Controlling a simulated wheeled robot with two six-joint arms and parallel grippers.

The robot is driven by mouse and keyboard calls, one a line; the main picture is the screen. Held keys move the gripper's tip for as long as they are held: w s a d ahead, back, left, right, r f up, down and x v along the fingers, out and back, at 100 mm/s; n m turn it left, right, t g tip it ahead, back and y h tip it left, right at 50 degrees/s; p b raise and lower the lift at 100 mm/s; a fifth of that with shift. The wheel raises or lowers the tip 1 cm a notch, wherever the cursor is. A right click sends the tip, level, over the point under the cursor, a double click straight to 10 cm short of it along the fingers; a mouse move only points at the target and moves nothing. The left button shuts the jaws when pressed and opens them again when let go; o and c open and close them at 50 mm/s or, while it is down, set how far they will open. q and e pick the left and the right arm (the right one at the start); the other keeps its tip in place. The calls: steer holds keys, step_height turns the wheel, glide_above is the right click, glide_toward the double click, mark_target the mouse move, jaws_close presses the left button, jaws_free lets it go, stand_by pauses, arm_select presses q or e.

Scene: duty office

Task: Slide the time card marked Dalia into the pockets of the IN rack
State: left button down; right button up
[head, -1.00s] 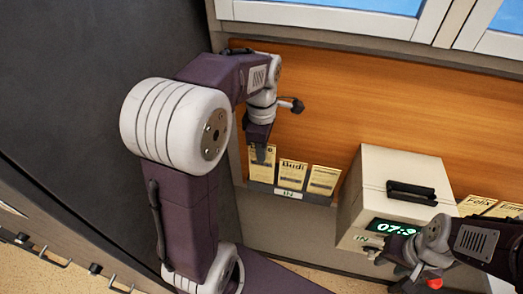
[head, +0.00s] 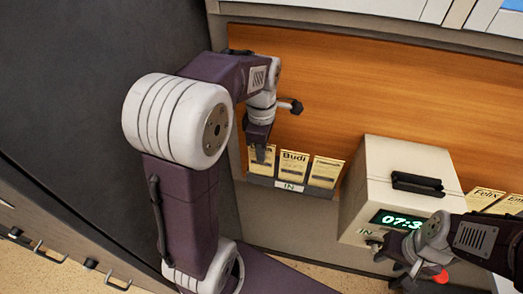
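The grey IN rack (head: 290,186) stands against the wooden back panel, its label reading IN. A cream card (head: 269,168) stands in its leftmost pocket, its name mostly covered by my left gripper, so I cannot read it. My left gripper (head: 259,155) points down and is shut on this card's upper part. The card stands slightly higher than its neighbours. A card marked Budi (head: 294,165) is in the middle pocket, and another card (head: 326,172) is on the right. My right gripper (head: 398,268) is by the time clock's front; its fingers are too unclear to judge.
The cream time clock (head: 365,190) with a green display stands right of the IN rack. Further right are more cards, one marked Felix (head: 485,199). A red button-like part (head: 438,276) shows beside my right gripper. A dark wall fills the left.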

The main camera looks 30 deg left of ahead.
arm_select(q)
steer(key=c, duration=1.6)
jaws_free()
step_height(320, 180, up, 9)
steer(key=shift+r, duration=0.1)
